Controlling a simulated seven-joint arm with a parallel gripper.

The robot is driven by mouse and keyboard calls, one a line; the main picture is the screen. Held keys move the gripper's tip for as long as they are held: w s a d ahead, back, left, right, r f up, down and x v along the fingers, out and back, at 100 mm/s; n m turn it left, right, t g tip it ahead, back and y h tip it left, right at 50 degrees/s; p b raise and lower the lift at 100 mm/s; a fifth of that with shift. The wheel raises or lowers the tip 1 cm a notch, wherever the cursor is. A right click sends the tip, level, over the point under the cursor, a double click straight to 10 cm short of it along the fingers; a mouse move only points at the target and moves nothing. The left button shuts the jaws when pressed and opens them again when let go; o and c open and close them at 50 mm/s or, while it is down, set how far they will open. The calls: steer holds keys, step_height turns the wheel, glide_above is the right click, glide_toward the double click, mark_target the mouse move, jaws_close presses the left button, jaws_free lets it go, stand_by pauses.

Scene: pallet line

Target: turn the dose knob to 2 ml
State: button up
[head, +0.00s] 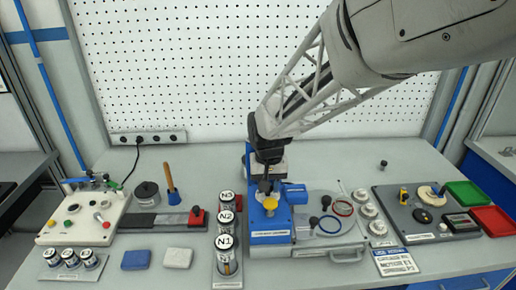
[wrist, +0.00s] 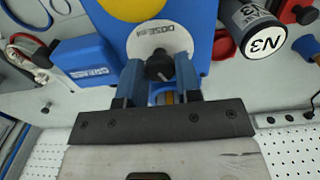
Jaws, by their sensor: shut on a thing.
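The black dose knob (wrist: 159,66) sits on a white dial disc (wrist: 176,40) marked DOSE ml, on the face of the blue machine (wrist: 203,22). My gripper (wrist: 160,78) is shut on the knob, with one blue-grey finger on each side of it. The knob's setting cannot be read, as the fingers cover much of the scale. In the head view my gripper (head: 267,186) reaches down from above at the blue machine (head: 270,226), behind its yellow round part (head: 270,203). The knob is hidden there.
A blue block (head: 135,260) and a pale block (head: 177,258) lie front left.

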steer(key=shift+r, duration=0.1)
steer(key=o, duration=0.9)
steer(key=shift+r, duration=0.1)
steer(key=shift+r, duration=3.75)
